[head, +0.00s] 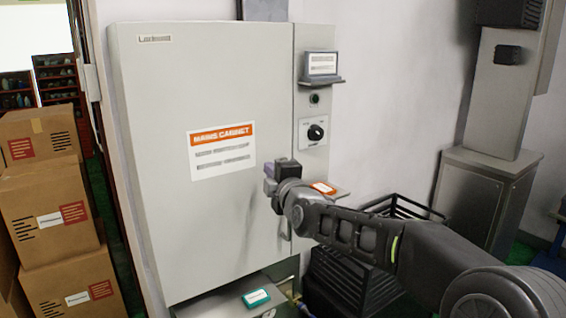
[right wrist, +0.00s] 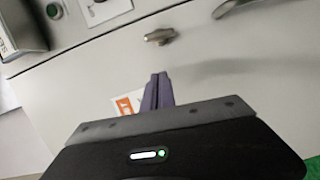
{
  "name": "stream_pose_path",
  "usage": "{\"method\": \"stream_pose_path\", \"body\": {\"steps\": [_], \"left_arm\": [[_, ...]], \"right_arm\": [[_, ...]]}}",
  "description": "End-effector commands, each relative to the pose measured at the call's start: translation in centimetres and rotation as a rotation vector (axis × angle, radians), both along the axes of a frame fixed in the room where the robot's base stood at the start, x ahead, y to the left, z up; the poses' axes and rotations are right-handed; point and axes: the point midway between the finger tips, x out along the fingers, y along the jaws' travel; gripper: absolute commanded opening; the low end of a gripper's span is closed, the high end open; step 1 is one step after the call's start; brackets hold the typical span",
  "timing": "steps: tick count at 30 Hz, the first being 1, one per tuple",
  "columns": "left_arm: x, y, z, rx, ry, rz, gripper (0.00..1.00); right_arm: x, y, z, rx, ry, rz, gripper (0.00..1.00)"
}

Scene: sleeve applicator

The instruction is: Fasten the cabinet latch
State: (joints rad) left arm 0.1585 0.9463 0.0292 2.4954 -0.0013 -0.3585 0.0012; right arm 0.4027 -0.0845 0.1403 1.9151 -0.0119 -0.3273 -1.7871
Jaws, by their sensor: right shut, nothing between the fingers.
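The grey cabinet door (head: 215,85) looks closed, its face flat against the right-hand panel strip. In the right wrist view, a small oval metal latch knob (right wrist: 160,36) sits on the cabinet front, its long side nearly level in that picture. My arm hides it in the head view. My right gripper (head: 270,177) is in front of the door's right edge. Its purple fingers (right wrist: 158,90) are shut and empty, pointing toward the latch, with a visible gap below it in the wrist picture. My left gripper is not in view.
A curved metal handle (right wrist: 238,5) is right of the latch in the wrist view. A dial (head: 317,131) and small shelves project from the panel strip. Cardboard boxes (head: 48,210) stand left; a black crate (head: 350,285) is low on the right.

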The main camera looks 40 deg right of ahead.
Motion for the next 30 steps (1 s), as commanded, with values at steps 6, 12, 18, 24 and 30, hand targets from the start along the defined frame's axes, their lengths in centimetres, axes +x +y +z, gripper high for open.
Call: {"method": "stream_pose_path", "body": {"steps": [6,12,18,24,30], "left_arm": [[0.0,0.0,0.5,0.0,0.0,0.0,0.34],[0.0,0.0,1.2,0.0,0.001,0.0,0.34],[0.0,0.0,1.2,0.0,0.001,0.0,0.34],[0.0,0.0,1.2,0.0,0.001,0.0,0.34],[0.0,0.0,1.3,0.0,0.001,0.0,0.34]], "right_arm": [[1.3,-2.5,-0.2,-0.003,0.0,-0.002,0.0],[1.3,-4.1,-0.3,-0.001,0.0,-0.002,0.0],[1.2,-4.4,-0.4,-0.001,-0.001,-0.001,0.0],[1.2,-4.4,-0.4,-0.001,-0.001,-0.001,0.0],[1.2,-4.1,-0.3,0.019,-0.001,0.0,0.0]]}}
